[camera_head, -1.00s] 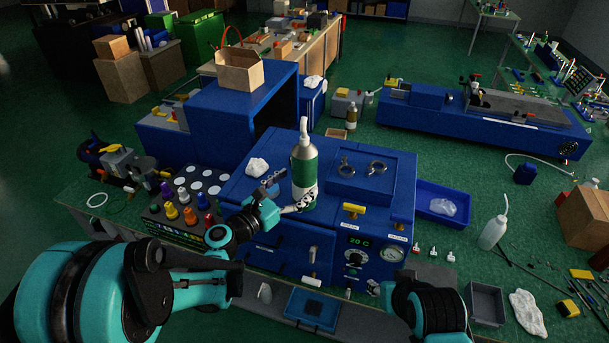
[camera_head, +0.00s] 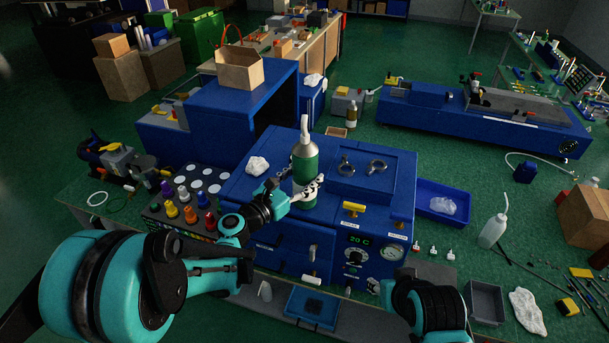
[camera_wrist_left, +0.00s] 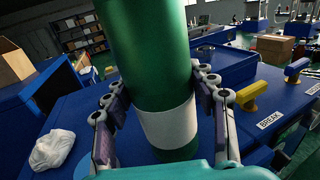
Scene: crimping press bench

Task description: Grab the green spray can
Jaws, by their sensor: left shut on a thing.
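The green spray can (camera_head: 305,163) stands upright on top of the blue press (camera_head: 262,222), with a white nozzle and a pale band around its lower part. My left gripper (camera_head: 306,188) is shut on the can low on its body. In the left wrist view the can (camera_wrist_left: 150,60) fills the middle, and the fingers of the left gripper (camera_wrist_left: 162,115) lie on both sides of it at the white band.
A crumpled white cloth (camera_head: 257,165) lies left of the can. Two metal rings (camera_head: 361,167) and a yellow handle (camera_head: 353,208) are on the press to its right. A rack of coloured bottles (camera_head: 187,205) stands at the left. A blue tray (camera_head: 428,216) lies at the right.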

